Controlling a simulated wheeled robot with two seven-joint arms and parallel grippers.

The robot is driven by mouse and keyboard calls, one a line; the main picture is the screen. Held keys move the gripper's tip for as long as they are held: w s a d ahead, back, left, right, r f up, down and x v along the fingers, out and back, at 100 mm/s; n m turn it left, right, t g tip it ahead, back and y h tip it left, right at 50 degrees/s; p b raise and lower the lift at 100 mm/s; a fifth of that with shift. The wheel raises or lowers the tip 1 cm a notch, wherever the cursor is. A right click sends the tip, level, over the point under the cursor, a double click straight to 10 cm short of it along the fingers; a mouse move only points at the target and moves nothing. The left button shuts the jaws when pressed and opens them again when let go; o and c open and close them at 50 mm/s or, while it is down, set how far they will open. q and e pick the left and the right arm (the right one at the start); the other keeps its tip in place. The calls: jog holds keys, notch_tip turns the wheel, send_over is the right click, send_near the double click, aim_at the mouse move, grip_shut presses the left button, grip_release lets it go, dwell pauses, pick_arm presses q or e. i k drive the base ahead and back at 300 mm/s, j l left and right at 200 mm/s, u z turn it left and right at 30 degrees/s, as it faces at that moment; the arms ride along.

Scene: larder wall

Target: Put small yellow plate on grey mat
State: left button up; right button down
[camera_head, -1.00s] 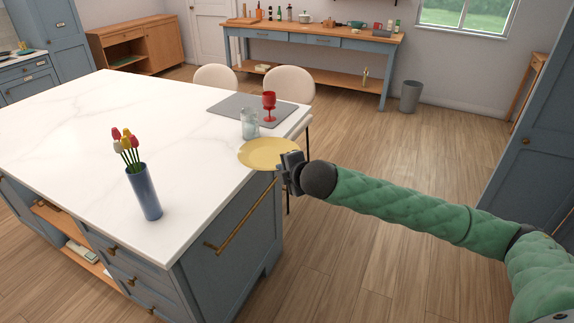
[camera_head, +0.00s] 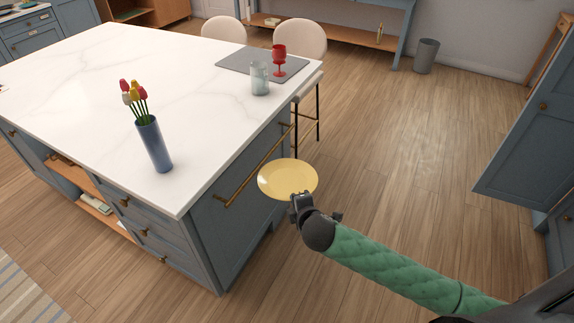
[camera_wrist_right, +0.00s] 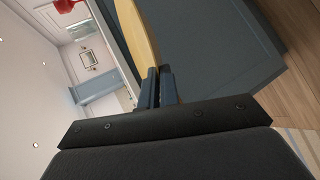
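The small yellow plate (camera_head: 287,178) is held by its near rim in my right gripper (camera_head: 301,199), beside the right side of the island. In the right wrist view the gripper's fingers (camera_wrist_right: 158,88) are shut on the plate (camera_wrist_right: 138,38), seen edge-on. The grey mat (camera_head: 247,63) lies flat at the far right corner of the white island top. A red goblet (camera_head: 279,58) stands on the mat, and a clear glass (camera_head: 260,80) stands by its near edge. My left gripper does not show.
A blue vase with tulips (camera_head: 153,145) stands near the island's front corner. A brass rail (camera_head: 254,170) runs along the island's right side. Two cream chairs (camera_head: 300,38) stand behind the mat. The marble top (camera_head: 130,62) is mostly clear.

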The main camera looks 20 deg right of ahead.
aim_at(251, 59)
jog(key=i+l+u, duration=0.15)
jog(key=l, duration=0.3)
jog(key=i+l+u, duration=0.2)
jog(key=l, duration=0.25)
jog(key=l+u, duration=0.15)
jog(key=l, duration=0.3)
